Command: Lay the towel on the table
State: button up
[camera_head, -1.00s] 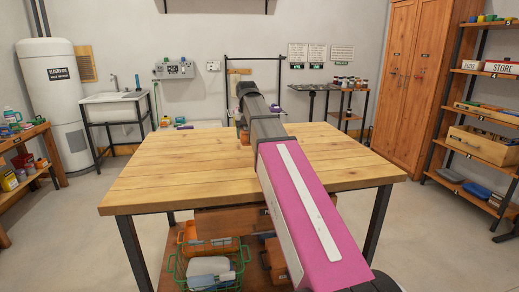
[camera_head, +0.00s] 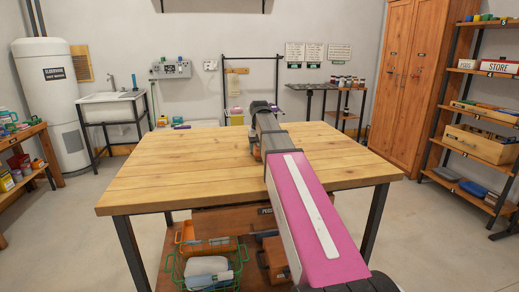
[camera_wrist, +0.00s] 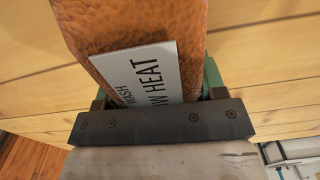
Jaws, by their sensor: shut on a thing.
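The towel (camera_wrist: 140,22) is an orange-brown, dimpled thing with a white care label reading "WASH" and "LOW HEAT" in the wrist view. My gripper (camera_wrist: 156,92) is shut on it, with a green finger edge showing at the right of it. The wooden table (camera_head: 165,165) stands straight ahead in the head view, and its planks (camera_wrist: 275,95) show beneath the towel in the wrist view. In the head view my gripper is over the table's back half, mostly hidden by my arm. I cannot tell whether the towel touches the tabletop.
The tabletop is otherwise clear, with most bare room on the left. A green wire basket (camera_head: 210,275) and an orange bin (camera_head: 200,238) sit below the table. A sink (camera_head: 112,105) stands behind left, a wooden cabinet (camera_head: 405,85) and a shelf (camera_head: 485,148) at the right.

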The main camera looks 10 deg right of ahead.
jog(key=o, duration=1.1)
jog(key=shift+f, duration=0.1)
notch_tip(320, 180, up, 12)
jog(key=shift+f, duration=0.25)
jog(key=shift+r, duration=0.4)
jog(key=shift+s, duration=0.1)
